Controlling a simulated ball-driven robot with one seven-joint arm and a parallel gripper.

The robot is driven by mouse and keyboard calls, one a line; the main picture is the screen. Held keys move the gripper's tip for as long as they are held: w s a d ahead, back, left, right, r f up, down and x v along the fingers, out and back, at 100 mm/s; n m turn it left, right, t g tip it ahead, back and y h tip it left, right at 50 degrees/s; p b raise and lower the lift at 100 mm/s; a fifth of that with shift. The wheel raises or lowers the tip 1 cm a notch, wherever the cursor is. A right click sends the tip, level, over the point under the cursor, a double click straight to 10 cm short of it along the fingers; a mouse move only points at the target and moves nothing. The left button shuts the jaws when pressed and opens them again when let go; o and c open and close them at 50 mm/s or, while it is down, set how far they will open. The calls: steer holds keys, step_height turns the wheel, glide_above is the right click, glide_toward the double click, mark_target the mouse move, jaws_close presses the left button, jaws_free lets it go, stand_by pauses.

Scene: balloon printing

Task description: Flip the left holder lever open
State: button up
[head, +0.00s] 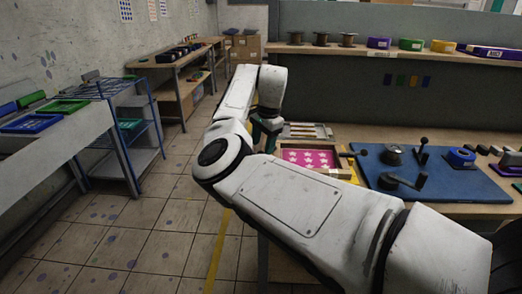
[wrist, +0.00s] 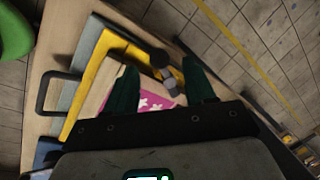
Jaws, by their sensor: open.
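In the wrist view, a lever with a round dark knob (wrist: 159,57) and a grey part lies at the edge of the yellow-edged screen frame (wrist: 104,58). The pink star-patterned screen (wrist: 150,102) shows partly beneath it. My gripper (wrist: 162,72) is open, with its green fingers on either side of the lever. I cannot tell whether they touch it. In the head view, my gripper (head: 267,138) hangs at the left side of the pink screen (head: 311,159). My arm hides the near part of the frame, and no left lever can be made out there.
A blue mat (head: 440,182) with black-handled tools (head: 405,181) and a blue tape roll (head: 461,157) lies right of the screen. A shelf (head: 380,50) with spools and boxes stands behind. Open tiled floor (head: 150,225) lies to the left, with a blue rack (head: 130,125) beyond.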

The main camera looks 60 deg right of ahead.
steer(key=shift+w+d+f, duration=0.1)
steer(key=shift+w+f, duration=0.05)
steer(key=shift+f, duration=0.75)
steer(key=shift+w+f, duration=0.15)
steer(key=shift+f, duration=0.7)
steer(key=shift+c, duration=0.4)
jaws_close()
steer(key=shift+s+r+p, duration=0.1)
steer(key=shift+p, duration=0.2)
steer(key=n+p, duration=0.1)
steer(key=s+n+p, duration=0.1)
steer(key=p, duration=0.1)
steer(key=shift+r+p, duration=0.15)
steer(key=shift+p, duration=0.15)
steer(key=n+p, duration=0.1)
steer(key=s+n+y+p, duration=0.1)
steer(key=n+p, duration=0.1)
steer(key=shift+d, duration=0.1)
steer(key=shift+s+d+n+p, duration=0.15)
steer(key=shift+n+p, duration=0.5)
steer(key=shift+n, duration=0.05)
steer(key=shift+f, duration=0.25)
